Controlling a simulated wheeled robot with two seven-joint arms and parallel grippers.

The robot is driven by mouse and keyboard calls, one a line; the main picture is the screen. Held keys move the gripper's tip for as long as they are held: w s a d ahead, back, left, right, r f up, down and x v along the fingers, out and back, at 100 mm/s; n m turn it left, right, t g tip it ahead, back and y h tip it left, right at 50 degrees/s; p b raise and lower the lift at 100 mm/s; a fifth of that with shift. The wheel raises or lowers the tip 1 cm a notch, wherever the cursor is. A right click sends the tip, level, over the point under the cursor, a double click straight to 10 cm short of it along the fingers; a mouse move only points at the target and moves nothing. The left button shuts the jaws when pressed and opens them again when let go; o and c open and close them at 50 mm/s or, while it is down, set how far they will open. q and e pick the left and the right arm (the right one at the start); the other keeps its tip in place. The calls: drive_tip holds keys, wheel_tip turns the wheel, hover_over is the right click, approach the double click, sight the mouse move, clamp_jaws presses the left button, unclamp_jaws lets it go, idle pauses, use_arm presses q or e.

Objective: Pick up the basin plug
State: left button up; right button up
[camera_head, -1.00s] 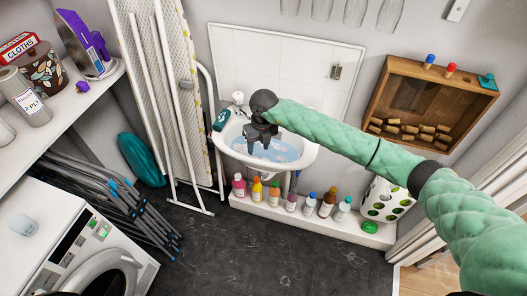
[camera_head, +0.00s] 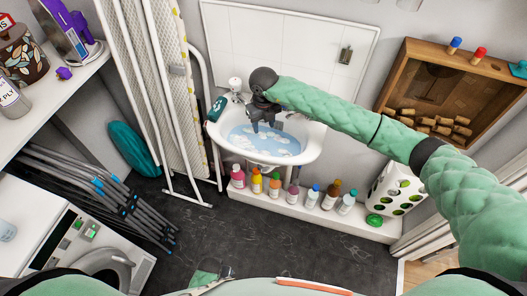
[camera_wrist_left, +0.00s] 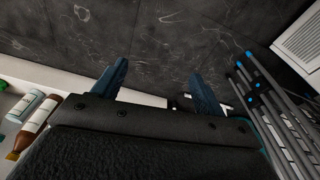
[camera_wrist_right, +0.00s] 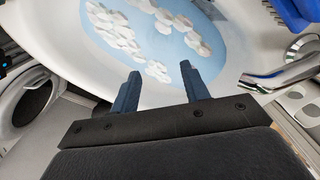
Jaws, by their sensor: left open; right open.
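The white basin (camera_head: 308,148) stands against the tiled wall, with blue water and white foam (camera_head: 262,140) in it. I cannot make out the plug; it may be hidden by foam or by my gripper. My right gripper (camera_head: 264,124) is over the back part of the basin, fingers pointing down. In the right wrist view its fingers (camera_wrist_right: 160,72) are open and empty, with foamy water beyond them and the metal tap (camera_wrist_right: 285,78) to the right. My left gripper (camera_wrist_left: 158,72) is open and empty above the dark floor.
Several bottles (camera_head: 274,186) line the low ledge below the basin. A teal container (camera_head: 218,108) sits on the basin's left rim. An ironing board (camera_head: 150,90) leans at left. A wooden cabinet (camera_head: 400,78) hangs at right.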

use_arm(q)
wheel_tip(320, 180, up, 14)
drive_tip(key=w+d+b, duration=0.1)
drive_tip(key=d+b, duration=0.1)
drive_tip(key=b, duration=0.2)
use_arm(e)
hover_over(263, 146)
drive_tip(key=f, duration=0.5)
drive_tip(key=shift+s+d, duration=0.1)
drive_tip(key=shift+s, duration=0.15)
drive_tip(key=shift+f+p, duration=0.45)
drive_tip(key=shift+f, duration=0.65)
drive_tip(key=f+p, duration=0.1)
drive_tip(key=f, duration=0.1)
drive_tip(key=f+p, duration=0.1)
drive_tip(key=f, duration=0.1)
drive_tip(key=shift+w+f+p, duration=0.2)
drive_tip(key=shift+f+p, duration=0.05)
drive_tip(key=shift+p, duration=0.05)
drive_tip(key=shift+f, duration=0.45)
use_arm(q)
wheel_tip(263, 146, down, 13)
drive_tip(key=s+a, duration=0.2)
drive_tip(key=shift+s+r, duration=0.2)
drive_tip(key=shift+s, duration=0.05)
use_arm(e)
clamp_jaws()
